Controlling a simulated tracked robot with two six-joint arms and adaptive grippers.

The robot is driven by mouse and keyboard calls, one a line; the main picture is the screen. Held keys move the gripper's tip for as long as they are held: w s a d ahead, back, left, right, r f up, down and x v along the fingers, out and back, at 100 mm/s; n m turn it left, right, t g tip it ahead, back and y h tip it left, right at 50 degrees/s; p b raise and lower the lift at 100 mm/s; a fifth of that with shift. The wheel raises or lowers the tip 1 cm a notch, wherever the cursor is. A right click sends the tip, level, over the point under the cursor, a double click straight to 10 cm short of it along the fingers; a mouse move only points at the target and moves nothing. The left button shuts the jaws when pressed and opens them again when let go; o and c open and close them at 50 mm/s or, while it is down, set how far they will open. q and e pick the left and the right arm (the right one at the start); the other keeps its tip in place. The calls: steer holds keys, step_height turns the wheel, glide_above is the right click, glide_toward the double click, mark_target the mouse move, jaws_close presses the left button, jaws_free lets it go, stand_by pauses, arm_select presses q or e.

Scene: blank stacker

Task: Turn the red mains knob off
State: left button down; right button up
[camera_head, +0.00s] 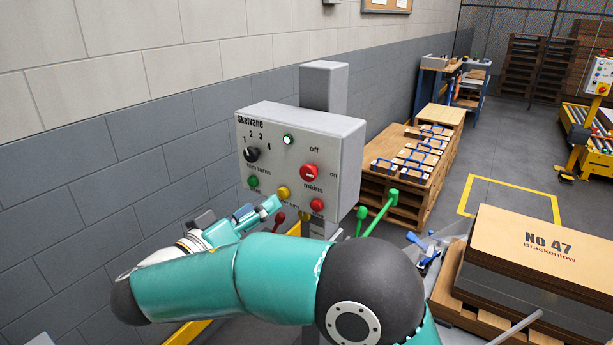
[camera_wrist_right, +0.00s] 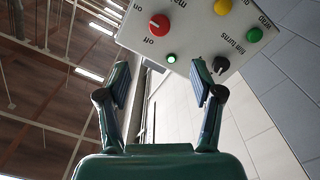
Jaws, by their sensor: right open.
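The red mains knob (camera_head: 310,172) is on the front of a grey control box (camera_head: 345,170), with "off" printed above it and "on" to its right. Its pale mark seems to point toward "on". The knob also shows in the right wrist view (camera_wrist_right: 159,25), beyond the fingertips. My right gripper (camera_head: 238,211) is below and left of the knob, in front of the box's lower left, apart from the knob. In the wrist view its fingers (camera_wrist_right: 161,84) are spread with nothing between them. My left gripper is not in view.
The panel also has a black selector (camera_head: 251,155), a lit green lamp (camera_head: 288,139) and green, yellow and red buttons. A block wall stands close on the left. Pallets (camera_head: 408,165) stand behind the box, and a "No 47" stack (camera_head: 545,240) is at right.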

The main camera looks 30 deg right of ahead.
mark_target(306, 174)
steer(key=p+x, duration=0.4)
steer(key=x, duration=1.1)
steer(key=shift+d, duration=0.25)
